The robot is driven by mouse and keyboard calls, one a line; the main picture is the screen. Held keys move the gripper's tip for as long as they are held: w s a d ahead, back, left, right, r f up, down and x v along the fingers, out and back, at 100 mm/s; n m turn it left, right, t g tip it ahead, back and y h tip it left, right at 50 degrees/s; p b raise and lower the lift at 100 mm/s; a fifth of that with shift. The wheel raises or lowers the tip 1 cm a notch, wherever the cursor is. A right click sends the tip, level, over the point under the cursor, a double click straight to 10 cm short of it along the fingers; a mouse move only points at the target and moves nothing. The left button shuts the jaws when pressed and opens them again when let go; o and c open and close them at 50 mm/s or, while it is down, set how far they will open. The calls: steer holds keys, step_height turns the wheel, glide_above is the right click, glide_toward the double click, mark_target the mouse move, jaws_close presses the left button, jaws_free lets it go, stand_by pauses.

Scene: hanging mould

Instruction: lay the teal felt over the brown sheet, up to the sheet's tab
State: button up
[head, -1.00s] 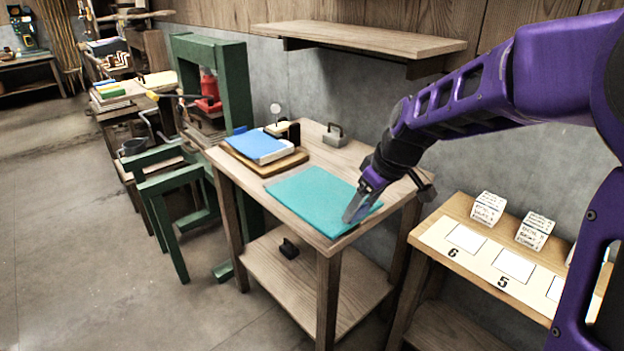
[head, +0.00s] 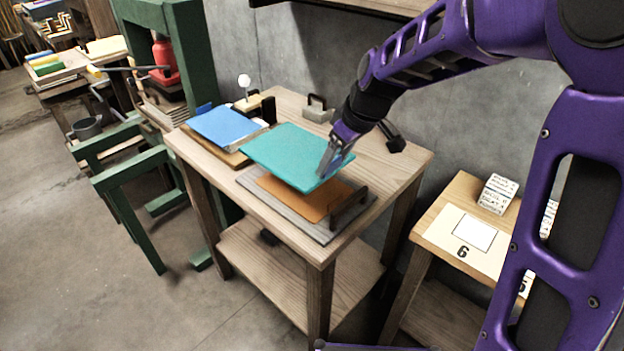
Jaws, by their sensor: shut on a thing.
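The teal felt (head: 290,152) is a flat, stiff-looking sheet, held by its right edge in my gripper (head: 326,164). My gripper is shut on it. The felt hangs tilted above the table and covers the back part of the brown sheet (head: 300,199) from view. The brown sheet lies on a grey board (head: 262,199) at the front of the wooden table. I cannot make out the sheet's tab. A dark upright handle-like piece (head: 348,207) stands at the right end of the board.
A blue sheet on a stack (head: 225,124) lies at the table's back left, close to the felt. A grey block with a handle (head: 317,110) stands at the back. A green press frame (head: 190,60) is at left.

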step_height(320, 180, down, 8)
steer(key=shift+f+b, duration=0.1)
steer(key=shift+b, duration=0.45)
steer(key=shift+f, duration=0.1)
steer(key=o, duration=1.3)
steer(key=shift+r, duration=0.2)
steer(key=p+v, duration=0.2)
steer(key=v, duration=1)
